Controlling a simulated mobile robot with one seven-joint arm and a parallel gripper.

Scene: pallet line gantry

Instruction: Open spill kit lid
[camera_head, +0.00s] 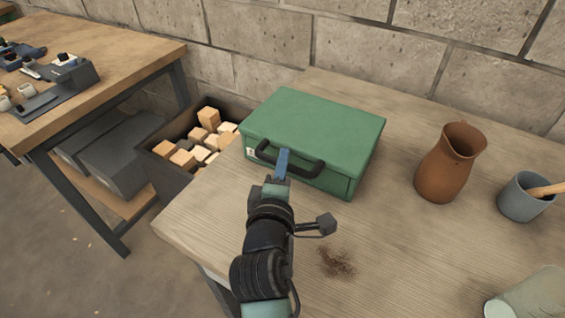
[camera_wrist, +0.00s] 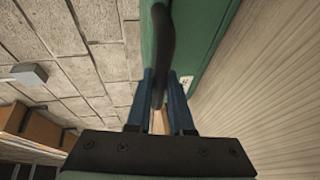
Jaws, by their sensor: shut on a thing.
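The spill kit is a green case (camera_head: 312,130) on the wooden table, with its lid (camera_head: 318,115) down. A black handle (camera_head: 310,169) runs along its front side. My gripper (camera_head: 283,165) is at the left part of this handle, its blue fingers pointing at the case. In the wrist view, the blue fingers of my gripper (camera_wrist: 161,90) stand on both sides of the black handle (camera_wrist: 162,50) and are shut on it. The green case (camera_wrist: 203,35) shows behind the handle there. The fingers hide part of the handle in the head view.
A brown jug (camera_head: 447,165) and a grey mug (camera_head: 522,197) stand right of the case. A pale green container (camera_head: 530,297) is at the lower right. A dark patch (camera_head: 336,262) lies on the table (camera_head: 400,235). A crate of wood blocks (camera_head: 165,183) is at the left.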

